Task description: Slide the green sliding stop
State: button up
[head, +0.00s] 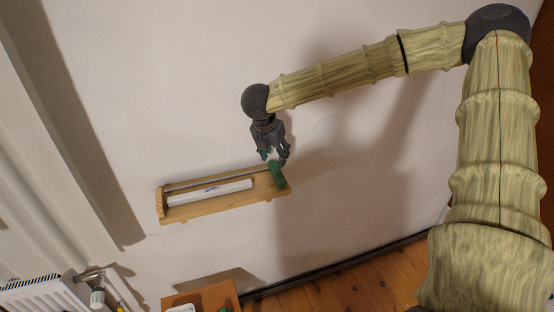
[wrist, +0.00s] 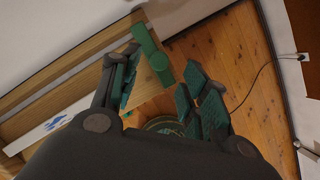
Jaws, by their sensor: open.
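The green sliding stop (head: 277,175) is at the right end of a wooden wall shelf (head: 232,204). My gripper (head: 275,159) is just above the stop in the head view, with its fingers apart and nothing between them. In the wrist view the stop (wrist: 151,55) shows beyond the fingertips, nearer the left finger, and my gripper (wrist: 160,85) is open. I cannot tell whether a finger touches the stop. A white box-like item (head: 210,192) with a blue mark lies on the shelf, left of the stop.
A rail (head: 215,180) runs along the shelf. A small wooden table (head: 215,296) with a white item and a green item stands below. A radiator (head: 40,292) is at the lower left. The wall around the shelf is clear.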

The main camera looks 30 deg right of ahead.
aim_at(278, 163)
jog(key=shift+p+x, duration=0.6)
jog(key=shift+x, duration=2)
grip_shut()
